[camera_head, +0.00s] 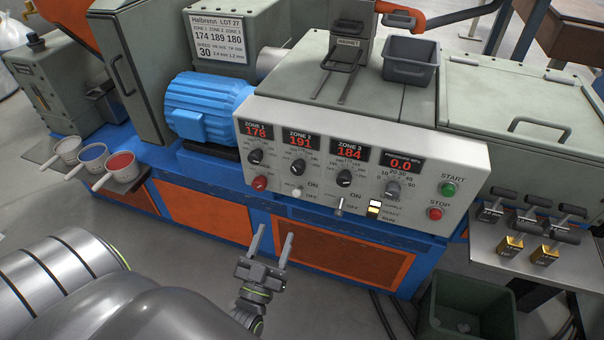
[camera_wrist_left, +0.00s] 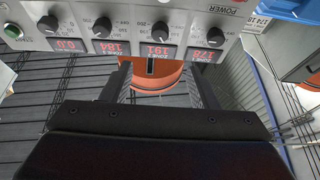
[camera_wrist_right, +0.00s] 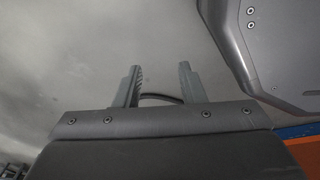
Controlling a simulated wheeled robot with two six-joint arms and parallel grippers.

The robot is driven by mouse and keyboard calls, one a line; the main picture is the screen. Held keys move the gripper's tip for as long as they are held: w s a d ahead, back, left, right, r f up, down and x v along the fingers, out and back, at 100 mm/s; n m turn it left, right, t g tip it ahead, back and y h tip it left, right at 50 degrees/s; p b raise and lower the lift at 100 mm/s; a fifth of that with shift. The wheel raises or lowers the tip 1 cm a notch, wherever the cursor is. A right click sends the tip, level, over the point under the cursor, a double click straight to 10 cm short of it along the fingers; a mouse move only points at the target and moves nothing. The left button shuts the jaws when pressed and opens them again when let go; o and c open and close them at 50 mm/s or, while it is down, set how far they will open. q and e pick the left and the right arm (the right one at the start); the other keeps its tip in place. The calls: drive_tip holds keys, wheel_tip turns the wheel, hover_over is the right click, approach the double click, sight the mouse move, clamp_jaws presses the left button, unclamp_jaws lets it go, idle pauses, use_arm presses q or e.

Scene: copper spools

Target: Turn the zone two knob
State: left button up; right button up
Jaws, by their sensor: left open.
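The zone two knob (camera_head: 298,168) is a round black knob on the white control panel (camera_head: 262,108), below a red display reading 191. It also shows in the left wrist view (camera_wrist_left: 160,32), where the panel appears upside down. My left gripper (camera_head: 272,235) is open and empty, in front of and below the panel, apart from the knob. In the left wrist view its fingers (camera_wrist_left: 161,85) point toward the panel, with the knob beyond the gap. My right gripper (camera_wrist_right: 158,78) is open and empty over grey floor in the right wrist view; the head view does not show it.
The zone one knob (camera_head: 255,157) and zone three knob (camera_head: 344,178) flank it closely. Switches (camera_head: 339,207) and a red stop button (camera_head: 435,213) are on the panel. A sign (camera_head: 218,38) reads 174, 189, 180. A dark green bin (camera_head: 470,305) stands at lower right.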

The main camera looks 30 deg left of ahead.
use_arm(q)
drive_tip(key=p, duration=0.1)
approach(297, 173)
drive_tip(key=p+x, duration=0.2)
drive_tip(key=x, duration=0.6)
drive_tip(key=shift+w+a+r, duration=0.1)
drive_tip(key=shift+w+r, duration=0.05)
drive_tip(key=shift+w+a+r, duration=0.15)
drive_tip(key=shift+w, duration=0.35)
use_arm(e)
drive_tip(key=shift+s+a+r, duration=0.1)
drive_tip(key=shift+s+r, duration=0.1)
drive_tip(key=shift+r, duration=0.55)
drive_tip(key=shift+s+a+r, duration=0.1)
drive_tip(key=shift+s+r, duration=0.05)
drive_tip(key=shift+r, duration=0.6)
use_arm(q)
drive_tip(key=c, duration=1)
drive_tip(key=shift+o, duration=0.2)
